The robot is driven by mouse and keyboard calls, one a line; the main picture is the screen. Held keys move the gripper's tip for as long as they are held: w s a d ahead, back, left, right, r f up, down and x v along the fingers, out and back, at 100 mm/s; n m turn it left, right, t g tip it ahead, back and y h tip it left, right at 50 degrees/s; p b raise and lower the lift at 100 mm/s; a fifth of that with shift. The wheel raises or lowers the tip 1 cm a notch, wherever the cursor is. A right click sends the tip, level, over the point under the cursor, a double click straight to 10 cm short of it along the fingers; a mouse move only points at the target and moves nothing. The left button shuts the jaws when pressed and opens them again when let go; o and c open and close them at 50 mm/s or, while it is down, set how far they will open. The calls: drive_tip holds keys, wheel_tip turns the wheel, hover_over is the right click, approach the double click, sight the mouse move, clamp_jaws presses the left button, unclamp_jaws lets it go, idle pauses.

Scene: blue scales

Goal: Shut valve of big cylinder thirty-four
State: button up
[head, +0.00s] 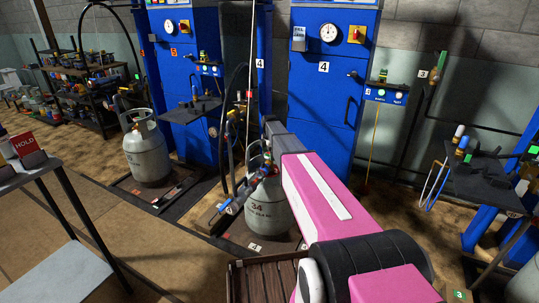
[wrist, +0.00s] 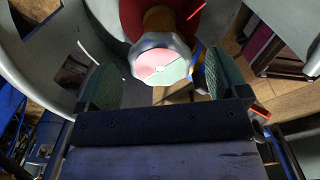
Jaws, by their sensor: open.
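The big grey cylinder marked 34 (head: 265,212) stands on the scale marked 4, partly behind my pink arm in the head view. In the wrist view its valve handwheel (wrist: 161,59) is a silver, lobed knob with a pink and green face, above a yellow-brown valve body. My gripper (wrist: 158,85) is open, with a green-padded finger on each side of the lower part of the knob. The right finger appears closer to the knob than the left. I cannot tell whether either pad touches it. In the head view the arm hides the gripper and the valve.
Another grey cylinder (head: 148,152) stands on the scale to the left. Blue scale cabinets (head: 321,85) rise behind. A hose hangs beside cylinder 34. A stand with a red HOLD sign (head: 27,147) is at the left, a wooden crate (head: 262,281) in front, and a small dark table (head: 484,182) at the right.

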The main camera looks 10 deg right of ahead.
drive_tip(key=shift+f, duration=0.3)
drive_tip(key=c, duration=0.9)
